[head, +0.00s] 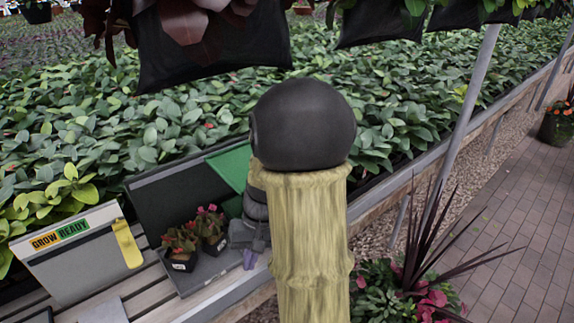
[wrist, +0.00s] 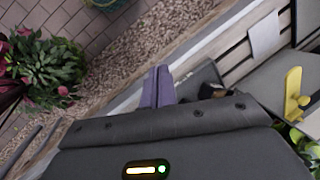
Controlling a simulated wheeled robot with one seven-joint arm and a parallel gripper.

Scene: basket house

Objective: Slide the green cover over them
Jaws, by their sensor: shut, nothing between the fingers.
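The green cover (head: 231,166) is a flat green panel at the right end of a dark grey tray (head: 150,205). My arm hides its right part. Two small dark pots with red-flowered plants stand in the tray's near part, one to the left (head: 180,254) and one to the right (head: 212,230). My gripper (head: 249,260) has purple fingers, closed together and empty, just right of the pots and below the green cover in the head view. The fingers also show in the wrist view (wrist: 157,88). The cover cannot be made out in the wrist view.
A grey box (head: 75,262) labelled GROW READY, with a yellow handle (head: 127,243), stands left on the slatted bench. Dense leafy plants (head: 400,110) lie behind. Black hanging planters (head: 205,50) are overhead. A metal post (head: 465,105) and brick path (head: 500,220) are to the right.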

